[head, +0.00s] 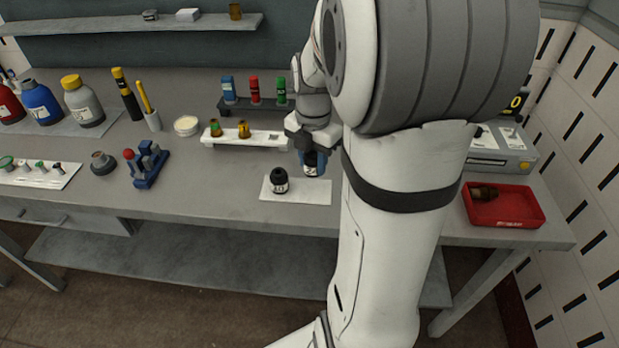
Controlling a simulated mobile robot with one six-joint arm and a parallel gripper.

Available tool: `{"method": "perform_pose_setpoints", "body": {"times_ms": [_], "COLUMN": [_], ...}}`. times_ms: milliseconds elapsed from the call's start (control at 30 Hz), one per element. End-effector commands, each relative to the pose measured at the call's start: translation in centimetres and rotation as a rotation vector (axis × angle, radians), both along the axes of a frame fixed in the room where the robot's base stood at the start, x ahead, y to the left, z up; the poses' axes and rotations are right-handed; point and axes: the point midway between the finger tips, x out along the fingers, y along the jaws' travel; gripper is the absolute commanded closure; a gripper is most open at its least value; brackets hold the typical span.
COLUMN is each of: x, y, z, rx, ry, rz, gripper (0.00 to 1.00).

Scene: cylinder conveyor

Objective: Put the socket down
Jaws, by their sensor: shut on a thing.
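My gripper (312,158) is in front of the long white rack, over the right part of a white mat (318,190). It is shut on a dark socket (310,171) with a pale mark on it. The gripper hides the socket's upper part, and I cannot tell whether the socket's bottom touches the mat. A second black socket (279,181) with a white mark stands upright on the mat's left part, a little left of the held one.
Behind the mat are a white rack (265,139) with small parts and a dark rack (238,106) with blue, red and green pieces. A blue fixture (149,166) stands left. A red tray (520,213) lies right, beyond my arm. The bench front edge is close to the mat.

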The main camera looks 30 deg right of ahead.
Motion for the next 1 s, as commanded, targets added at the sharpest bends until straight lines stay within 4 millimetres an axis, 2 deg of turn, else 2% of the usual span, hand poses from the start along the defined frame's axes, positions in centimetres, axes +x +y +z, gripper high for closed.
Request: {"method": "perform_pose_setpoints", "body": {"times_ms": [33,433,867,900,1000], "x": [-0.1,-0.1,0.0,0.0,0.0], "y": [0.0,0.0,-0.1,-0.1,-0.1], "z": [-1.0,-5.7,-6.5,-6.5,-6.4], "rx": [0.001,0.001,0.000,0.000,0.000], "ry": [0.003,0.003,-0.001,-0.001,-0.001], "rz": [-0.001,-0.003,-0.005,-0.005,-0.005], "gripper": [1.00,1.00,1.00,0.66,0.58]}}
